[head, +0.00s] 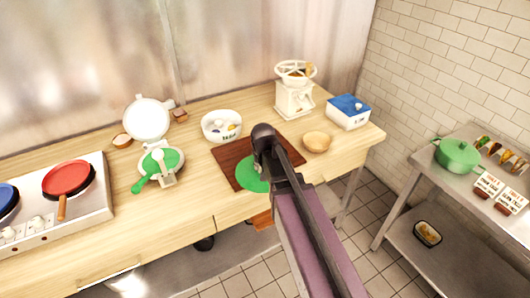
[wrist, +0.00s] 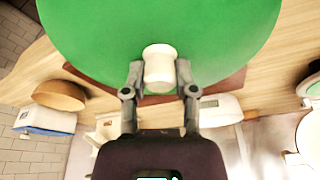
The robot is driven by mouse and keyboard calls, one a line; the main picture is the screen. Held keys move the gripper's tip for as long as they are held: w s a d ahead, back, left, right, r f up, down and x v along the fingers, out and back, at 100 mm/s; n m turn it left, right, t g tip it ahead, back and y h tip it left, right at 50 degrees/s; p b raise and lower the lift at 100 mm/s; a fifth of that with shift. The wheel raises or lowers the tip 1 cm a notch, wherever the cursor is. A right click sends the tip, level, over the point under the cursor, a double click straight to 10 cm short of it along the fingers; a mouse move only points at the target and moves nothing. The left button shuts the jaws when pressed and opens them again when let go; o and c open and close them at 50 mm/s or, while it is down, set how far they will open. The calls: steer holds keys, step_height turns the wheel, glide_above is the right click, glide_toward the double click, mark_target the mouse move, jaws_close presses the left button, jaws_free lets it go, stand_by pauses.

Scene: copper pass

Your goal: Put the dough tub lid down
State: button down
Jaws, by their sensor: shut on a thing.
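The dough tub lid is a round green disc (wrist: 160,25) with a white knob (wrist: 158,70). In the wrist view my gripper (wrist: 159,78) has one finger on each side of the knob and is shut on it. In the head view the lid (head: 251,173) shows below my gripper (head: 264,158), over the dark brown board (head: 228,153); my arm hides its right part. I cannot tell whether the lid touches the board. I cannot tell for sure which container is the dough tub.
On the wooden counter stand a labelled white bowl (head: 212,133), a white mill (head: 295,98), a wooden bowl (head: 317,142), a blue-topped box (head: 348,112) and an open white press (head: 160,165). A stove with a red pan (head: 66,178) is at left, a green pot (head: 457,157) at right.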

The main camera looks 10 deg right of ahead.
steer(key=w+d, duration=0.1)
steer(key=w, duration=0.3)
steer(key=w+d+f, duration=0.1)
steer(key=w, duration=0.3)
steer(key=w+d+b, duration=0.1)
steer(key=w, duration=0.4)
steer(key=shift+w+d+f, duration=0.1)
steer(key=shift+d+f, duration=0.05)
steer(key=shift+d, duration=0.15)
steer(key=shift+w+d, duration=0.15)
steer(key=shift+w, duration=0.45)
steer(key=shift+f+b, duration=1.85)
steer(key=shift+b, duration=0.05)
steer(key=shift+f, duration=0.1)
steer(key=shift+c, duration=2)
jaws_free()
steer(key=p+v, duration=1.1)
steer(key=v, duration=0.1)
steer(key=shift+p, duration=0.3)
